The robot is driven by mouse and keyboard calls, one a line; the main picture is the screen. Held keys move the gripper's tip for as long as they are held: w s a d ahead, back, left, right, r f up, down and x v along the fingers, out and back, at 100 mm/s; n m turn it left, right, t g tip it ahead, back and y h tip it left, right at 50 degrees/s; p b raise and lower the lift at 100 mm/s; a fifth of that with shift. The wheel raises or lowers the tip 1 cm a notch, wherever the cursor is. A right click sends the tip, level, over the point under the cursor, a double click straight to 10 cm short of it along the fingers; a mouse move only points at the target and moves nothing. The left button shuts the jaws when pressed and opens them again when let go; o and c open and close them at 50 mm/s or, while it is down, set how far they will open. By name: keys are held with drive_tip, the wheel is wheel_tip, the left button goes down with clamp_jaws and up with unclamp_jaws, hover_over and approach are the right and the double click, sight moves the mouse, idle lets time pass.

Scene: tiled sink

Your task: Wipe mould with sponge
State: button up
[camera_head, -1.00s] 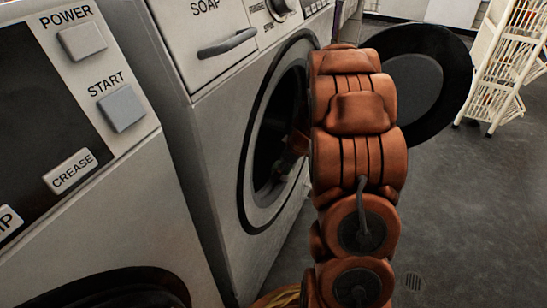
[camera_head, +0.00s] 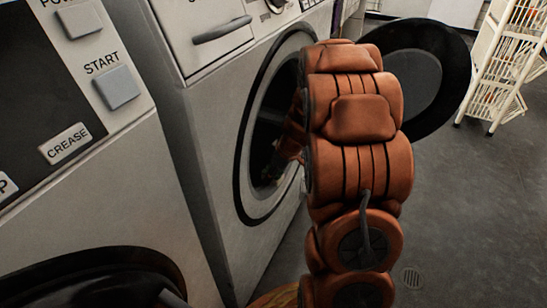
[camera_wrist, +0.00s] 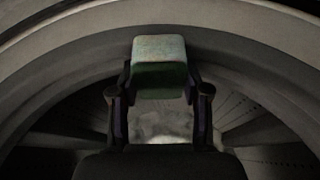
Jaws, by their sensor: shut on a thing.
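A greenish sponge (camera_wrist: 160,62), pale on its upper face, is held between the two fingers of my gripper (camera_wrist: 160,82) in the wrist view. My gripper is shut on it, inside the round opening of a front-loading washing machine (camera_head: 210,130). In the head view my arm covers part of the opening, and the sponge cannot be made out. A pale grey patch with dark smudges (camera_wrist: 160,124) shows between the fingers beyond the sponge. I cannot tell whether it is mould, or whether the sponge touches the drum.
The machine's round dark door (camera_head: 440,80) stands open behind and right of my arm. A second machine (camera_head: 130,190) with a button panel is close at left. A white rack (camera_head: 505,65) stands at back right. Grey floor (camera_head: 470,190) is clear at right.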

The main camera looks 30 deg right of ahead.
drive_tip(key=shift+s+a+f, duration=0.1)
drive_tip(key=shift+s+a, duration=0.1)
drive_tip(key=shift+a, duration=0.25)
drive_tip(key=shift+d+r+p, duration=0.1)
drive_tip(key=shift+r+p, duration=1.6)
drive_tip(key=shift+r, duration=2.55)
drive_tip(key=shift+r, duration=0.1)
